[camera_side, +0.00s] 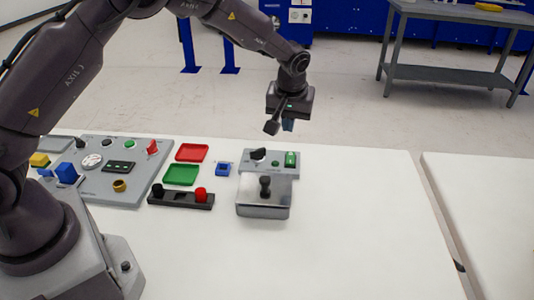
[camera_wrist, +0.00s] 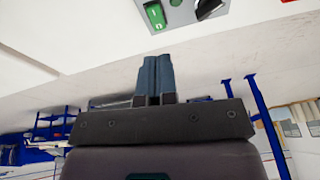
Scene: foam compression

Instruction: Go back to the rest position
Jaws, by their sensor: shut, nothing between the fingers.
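My gripper (camera_side: 288,125) hangs in the air above the far edge of the white table, behind the metal box, touching nothing. In the wrist view its two blue-grey fingers (camera_wrist: 153,75) are pressed together with nothing between them. The metal press-like box (camera_side: 264,195) has a black knob on its lid and stands on the table. Its control panel (camera_side: 272,161), with a black rotary switch and a green rocker switch, is behind the lid. The green switch also shows in the wrist view (camera_wrist: 155,15). No foam piece can be made out.
Left of the box are a small blue block (camera_side: 223,169), a red tray (camera_side: 192,152), a green tray (camera_side: 182,175) and a black holder (camera_side: 180,200) with a red knob. A grey control board (camera_side: 120,165) lies further left. The table's right side (camera_side: 370,220) is clear.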

